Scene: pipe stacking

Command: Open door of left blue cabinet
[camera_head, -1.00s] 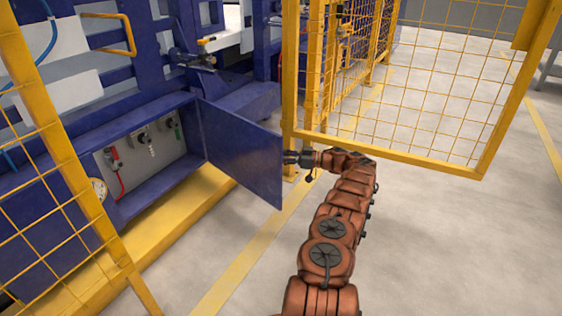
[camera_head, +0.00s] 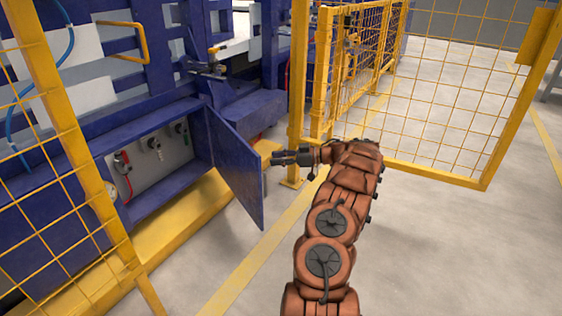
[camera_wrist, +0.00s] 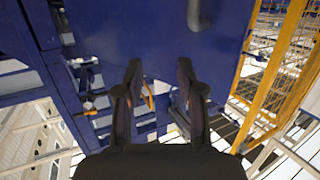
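The blue cabinet door (camera_head: 236,168) stands swung out from the low blue cabinet (camera_head: 160,125), hinged at the right of the opening. The cabinet interior, with a red hose and gauges, is exposed. My gripper (camera_head: 277,158) is just right of the door's free edge, at about mid-height, with its fingers pointing left. I cannot tell whether it touches the door. In the wrist view, my gripper (camera_wrist: 160,75) has its two fingers spread with nothing between them. A blue panel (camera_wrist: 130,30), seemingly the door, fills the upper part, with a grey handle-like piece (camera_wrist: 200,14) on it.
A yellow mesh fence (camera_head: 440,100) with a post (camera_head: 298,80) stands behind and right of my arm. Another yellow mesh panel (camera_head: 75,150) is at the left front. A yellow ledge (camera_head: 180,222) runs below the cabinet. The grey floor (camera_head: 440,250) at right is clear.

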